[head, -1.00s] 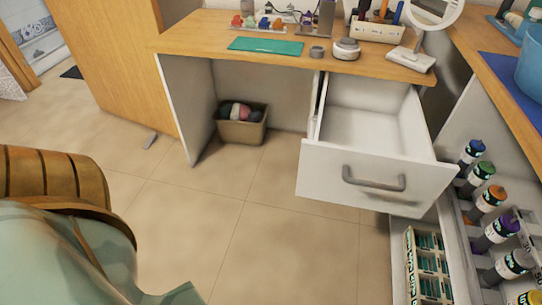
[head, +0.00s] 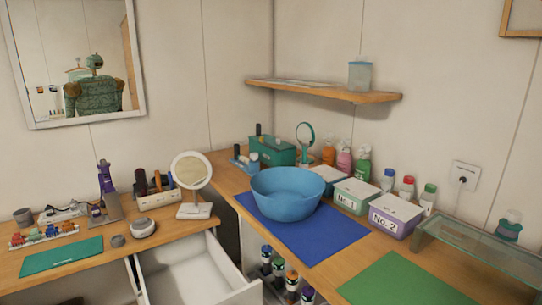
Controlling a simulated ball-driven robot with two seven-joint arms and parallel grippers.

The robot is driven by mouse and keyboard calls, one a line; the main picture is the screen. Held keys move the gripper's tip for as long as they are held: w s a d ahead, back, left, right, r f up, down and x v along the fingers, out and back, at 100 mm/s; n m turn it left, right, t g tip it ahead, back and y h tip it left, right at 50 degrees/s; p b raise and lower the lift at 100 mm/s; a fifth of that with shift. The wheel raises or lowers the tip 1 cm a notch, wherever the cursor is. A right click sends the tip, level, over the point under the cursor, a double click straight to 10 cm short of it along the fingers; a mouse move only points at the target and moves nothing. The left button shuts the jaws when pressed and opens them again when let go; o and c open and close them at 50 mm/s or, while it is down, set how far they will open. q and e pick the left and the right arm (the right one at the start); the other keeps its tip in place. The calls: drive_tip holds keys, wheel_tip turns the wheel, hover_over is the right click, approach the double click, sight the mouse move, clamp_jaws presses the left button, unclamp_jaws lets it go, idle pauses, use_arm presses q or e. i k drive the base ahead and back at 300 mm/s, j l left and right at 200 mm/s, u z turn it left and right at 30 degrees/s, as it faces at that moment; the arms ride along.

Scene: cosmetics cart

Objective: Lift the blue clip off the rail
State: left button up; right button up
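A pale rail (head: 44,238) with several small coloured clips stands on the wooden counter at the far left, behind the green mat. A blue clip (head: 35,234) appears to sit on it among red and orange ones; the clips are small, and how each grips the rail cannot be made out. Neither of my grippers is in the head view.
A green mat (head: 62,255), a grey round tin (head: 143,228) and a round mirror (head: 191,171) stand near the rail. An open drawer (head: 195,270) juts out below. A blue bowl (head: 287,190) and lidded boxes are on the right counter.

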sight(51, 229)
drive_tip(key=u, duration=1.45)
drive_tip(key=i+j, duration=0.3)
drive_tip(key=i, duration=0.2)
